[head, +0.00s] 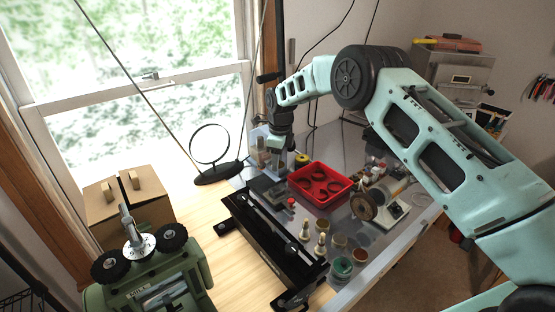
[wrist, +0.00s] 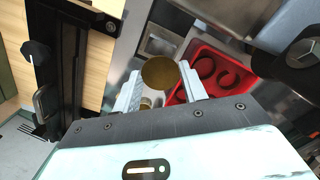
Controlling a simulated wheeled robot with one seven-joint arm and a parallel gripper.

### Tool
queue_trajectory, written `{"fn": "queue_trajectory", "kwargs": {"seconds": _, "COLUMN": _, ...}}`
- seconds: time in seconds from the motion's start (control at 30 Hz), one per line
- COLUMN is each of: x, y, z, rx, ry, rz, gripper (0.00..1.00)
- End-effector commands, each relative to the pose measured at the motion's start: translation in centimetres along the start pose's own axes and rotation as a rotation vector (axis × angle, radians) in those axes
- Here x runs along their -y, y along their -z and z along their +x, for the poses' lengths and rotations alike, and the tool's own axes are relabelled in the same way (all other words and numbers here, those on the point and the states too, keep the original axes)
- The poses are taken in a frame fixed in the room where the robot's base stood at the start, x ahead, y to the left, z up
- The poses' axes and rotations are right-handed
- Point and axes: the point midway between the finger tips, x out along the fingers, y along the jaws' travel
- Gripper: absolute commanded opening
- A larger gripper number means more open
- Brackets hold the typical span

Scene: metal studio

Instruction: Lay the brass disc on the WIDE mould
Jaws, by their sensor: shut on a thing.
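My gripper (head: 282,168) hangs low over the back left of the metal bench in the head view. In the wrist view my gripper (wrist: 160,82) is shut on the brass disc (wrist: 160,71), a round, dull gold piece held between the fingertips. Metal-coloured shapes (wrist: 162,42) show beyond the disc in the wrist view. I cannot tell which one is the wide mould.
A red tray (head: 322,170) with dark rings stands right of the gripper; it also shows in the wrist view (wrist: 246,73). A black rail (head: 268,232) runs along the bench's left side. Several small pieces and a wheel-like tool (head: 364,206) crowd the front.

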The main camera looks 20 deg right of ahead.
Motion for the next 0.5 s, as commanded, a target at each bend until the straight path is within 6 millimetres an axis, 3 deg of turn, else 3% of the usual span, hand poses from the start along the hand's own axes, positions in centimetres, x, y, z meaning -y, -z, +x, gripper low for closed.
{"fn": "queue_trajectory", "kwargs": {"seconds": 0.5, "x": 0.00, "y": 0.06, "z": 0.16, "rx": -0.001, "ry": -0.002, "rz": 0.000, "gripper": 0.21}}
